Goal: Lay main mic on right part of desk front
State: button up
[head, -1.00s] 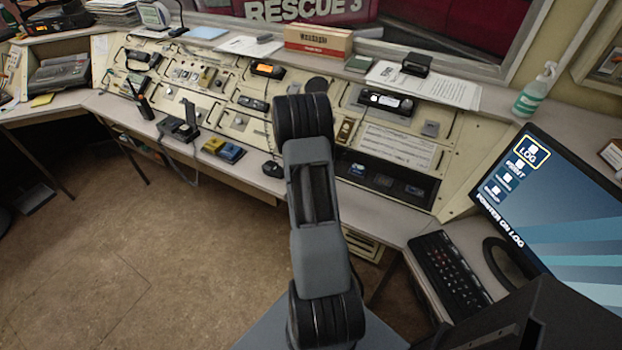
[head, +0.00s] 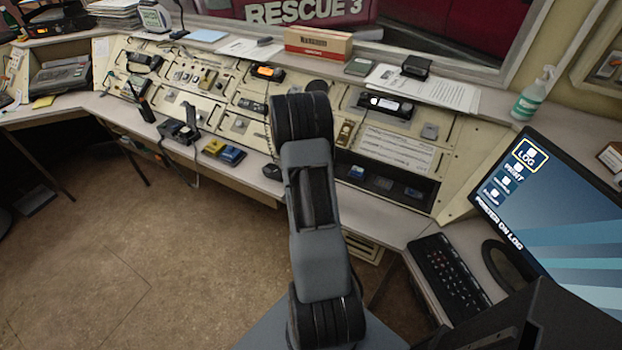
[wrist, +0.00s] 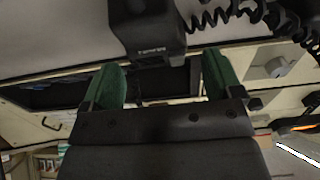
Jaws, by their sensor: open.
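In the wrist view my gripper (wrist: 160,75) is open, with its two green fingertips apart and no object clamped between them. A black block-like thing (wrist: 145,28), which looks like the main mic, shows just beyond the fingertips at the top of the picture, against a pale grey surface. A black coiled cord (wrist: 225,14) runs to its right. Whether it touches the fingers I cannot tell. In the head view my arm hides the gripper. A small black thing (head: 271,171) shows at the arm's left edge on the desk front (head: 385,222); I cannot tell what it is.
The sloped console panel (head: 395,150) with switches stands behind the desk front. A black handset set (head: 178,130) and a blue-and-yellow device (head: 223,152) lie to the left. A keyboard (head: 448,277) and monitor (head: 550,210) stand at right. The desk front right of my arm looks clear.

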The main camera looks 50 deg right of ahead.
jog(key=w+a+r+n+t+y+p, duration=0.1)
jog(key=w+a+r+n+t+y, duration=0.15)
jog(key=a+r, duration=0.6)
jog(key=w+a+r+n+t+y+p, duration=0.1)
jog(key=a+r+n+t+y, duration=0.15)
jog(key=a+r, duration=0.6)
jog(key=w+a+r+n+t+y+p, duration=0.15)
jog(key=a+r+n, duration=0.25)
jog(key=a+r, duration=0.4)
jog(key=s+a+r+n+g+y, duration=0.1)
jog(key=s+a+r+n+y, duration=0.2)
jog(key=s+a, duration=0.45)
jog(key=s+a+n+g+h, duration=0.2)
jog(key=s+n+g+h, duration=0.1)
jog(key=s, duration=0.5)
jog(key=shift+s+a+r, duration=0.15)
jog(key=shift+s+r, duration=0.15)
jog(key=shift+r, duration=0.05)
